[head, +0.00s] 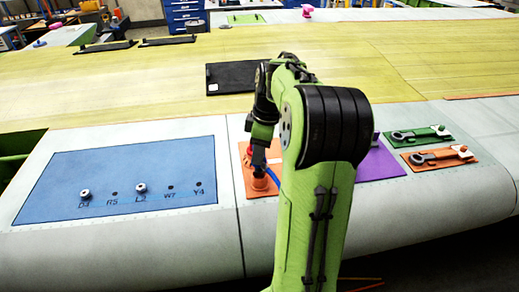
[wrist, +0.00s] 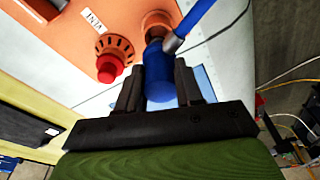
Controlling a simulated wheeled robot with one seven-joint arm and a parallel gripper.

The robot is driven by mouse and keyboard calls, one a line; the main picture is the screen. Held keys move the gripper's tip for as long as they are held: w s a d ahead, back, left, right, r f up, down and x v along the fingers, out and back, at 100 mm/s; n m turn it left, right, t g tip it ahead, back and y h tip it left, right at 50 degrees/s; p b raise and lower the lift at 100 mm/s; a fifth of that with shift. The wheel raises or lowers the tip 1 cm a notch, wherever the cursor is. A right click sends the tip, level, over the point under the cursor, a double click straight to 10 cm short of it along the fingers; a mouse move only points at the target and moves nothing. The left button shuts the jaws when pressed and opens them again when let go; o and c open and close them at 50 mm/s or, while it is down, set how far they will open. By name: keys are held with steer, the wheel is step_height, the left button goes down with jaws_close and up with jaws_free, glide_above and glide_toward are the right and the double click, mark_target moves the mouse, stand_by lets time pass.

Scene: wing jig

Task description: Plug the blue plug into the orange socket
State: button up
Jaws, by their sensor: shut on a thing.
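My gripper (wrist: 158,88) is shut on the blue plug (wrist: 159,70), with one dark finger on each side of it. In the wrist view the plug's far end lines up with the orange socket (wrist: 155,20) and overlaps its mouth. I cannot tell whether it is inside or just in front. A blue cable (wrist: 197,18) runs off the plug to the upper right. In the head view my gripper (head: 259,165) points down just above the orange socket (head: 260,184), and the plug is mostly hidden there.
A red knob (wrist: 110,68) in a slotted orange ring stands beside the socket on the orange panel (wrist: 60,15). A blue panel (head: 130,180) with labelled holes lies left. A purple panel (head: 382,162) and tool plates (head: 440,157) lie right. My arm hides part of the surface.

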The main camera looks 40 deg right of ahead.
steer(key=shift+f, duration=0.25)
steer(key=shift+f+b, duration=0.45)
steer(key=shift+b, duration=0.05)
steer(key=shift+f+b, duration=0.9)
steer(key=shift+f, duration=0.3)
stand_by(0.4)
steer(key=o, duration=1.1)
steer(key=shift+r, duration=0.1)
steer(key=r+p, duration=0.1)
steer(key=r, duration=0.4)
steer(key=s+d+r+p, duration=0.1)
steer(key=r+p, duration=0.1)
steer(key=r, duration=0.3)
steer(key=s+r+p, duration=0.1)
steer(key=r+p, duration=0.1)
steer(key=r, duration=0.3)
steer(key=shift+d+r, duration=0.2)
steer(key=shift+r, duration=0.05)
